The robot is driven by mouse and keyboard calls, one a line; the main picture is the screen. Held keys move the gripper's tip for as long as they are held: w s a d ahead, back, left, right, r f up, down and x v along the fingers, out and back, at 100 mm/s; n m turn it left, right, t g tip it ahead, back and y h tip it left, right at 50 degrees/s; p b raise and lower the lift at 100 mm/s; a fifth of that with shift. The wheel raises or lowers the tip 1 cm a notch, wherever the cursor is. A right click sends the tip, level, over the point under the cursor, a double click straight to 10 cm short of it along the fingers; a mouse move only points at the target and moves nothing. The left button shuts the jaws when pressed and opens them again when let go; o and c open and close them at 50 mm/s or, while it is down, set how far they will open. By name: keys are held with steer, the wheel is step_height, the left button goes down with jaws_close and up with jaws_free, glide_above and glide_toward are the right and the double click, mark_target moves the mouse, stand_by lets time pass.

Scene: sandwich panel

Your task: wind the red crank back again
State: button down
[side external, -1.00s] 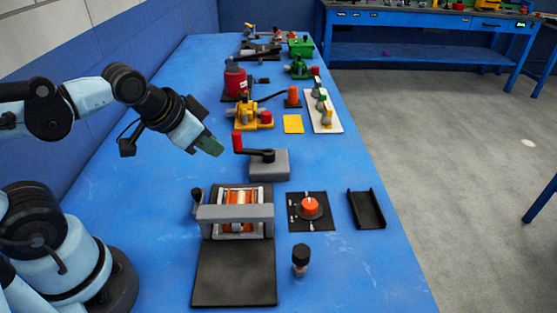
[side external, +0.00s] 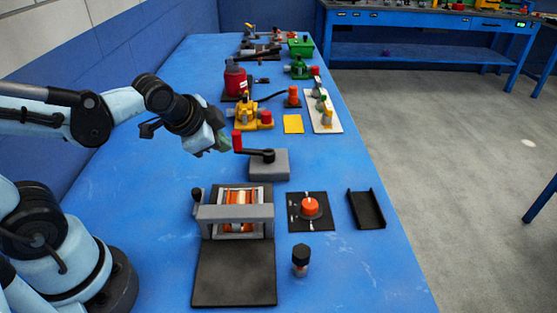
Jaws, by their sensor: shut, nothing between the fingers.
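The red crank has an upright red handle (side external: 237,141) at the left end of a black arm (side external: 256,154). The arm is mounted on a grey block (side external: 268,168) on the blue table. My gripper (side external: 224,143) is just left of the red handle, close to it in the picture. I cannot tell whether they touch. The fingers are shut and hold nothing; they are small and partly hidden by the wrist.
In front of the crank stands a grey roller press (side external: 236,213) with a black plate. An orange knob (side external: 310,206), a black tray (side external: 366,209) and a small black-capped bottle (side external: 300,260) are to the right. A yellow device (side external: 252,118) stands behind.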

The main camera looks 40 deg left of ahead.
steer(key=w+a+f, duration=0.3)
steer(key=w, duration=0.2)
steer(key=shift+w+a+f, duration=0.25)
steer(key=shift+a+f, duration=0.05)
steer(key=shift+f, duration=0.1)
